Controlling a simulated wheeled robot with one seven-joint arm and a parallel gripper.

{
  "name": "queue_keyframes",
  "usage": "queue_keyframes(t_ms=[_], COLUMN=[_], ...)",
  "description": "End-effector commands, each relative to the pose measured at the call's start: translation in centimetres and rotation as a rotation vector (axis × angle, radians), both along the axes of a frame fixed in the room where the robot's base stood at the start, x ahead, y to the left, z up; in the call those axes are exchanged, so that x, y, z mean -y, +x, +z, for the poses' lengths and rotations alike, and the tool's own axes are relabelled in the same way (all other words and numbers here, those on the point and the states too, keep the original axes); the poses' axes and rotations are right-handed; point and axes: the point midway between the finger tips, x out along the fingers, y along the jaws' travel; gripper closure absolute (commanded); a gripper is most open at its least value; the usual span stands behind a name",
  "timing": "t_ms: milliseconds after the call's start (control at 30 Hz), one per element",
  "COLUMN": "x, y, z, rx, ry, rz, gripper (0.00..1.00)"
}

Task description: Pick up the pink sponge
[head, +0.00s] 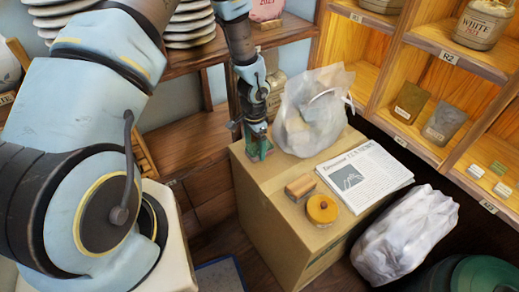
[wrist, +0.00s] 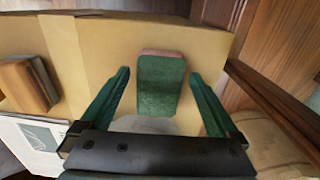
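The sponge (wrist: 160,88) lies on a cardboard box (wrist: 105,30). In the wrist view its green face is toward me, and a pink layer shows along its far edge. My gripper (wrist: 158,76) is open, with one green finger on each side of the sponge and a gap on both sides. In the head view my gripper (head: 257,150) points down at the back left corner of the box (head: 280,217). The sponge cannot be told apart from the green fingers there.
On the box, a clear plastic bag (head: 308,125) stands close right of my gripper. A wooden block (head: 300,187), a round yellow-orange thing (head: 322,209) and a newspaper (head: 366,177) lie in front. Wooden shelves (head: 440,60) stand on the right, and a white bag (head: 405,235) sits beside the box.

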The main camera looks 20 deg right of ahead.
Motion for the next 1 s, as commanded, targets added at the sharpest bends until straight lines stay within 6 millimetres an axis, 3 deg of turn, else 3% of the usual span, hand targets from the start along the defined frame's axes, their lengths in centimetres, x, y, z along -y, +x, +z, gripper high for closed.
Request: queue_keyframes(t_ms=[67,700,1000], x=[0.0,0.0,0.04], y=[0.0,0.0,0.08], z=[0.01,0.04,0.56], rx=[0.0,0.0,0.001], ry=[0.0,0.0,-0.001], rz=[0.0,0.0,0.001], gripper=[0.15,0.87,0.89])
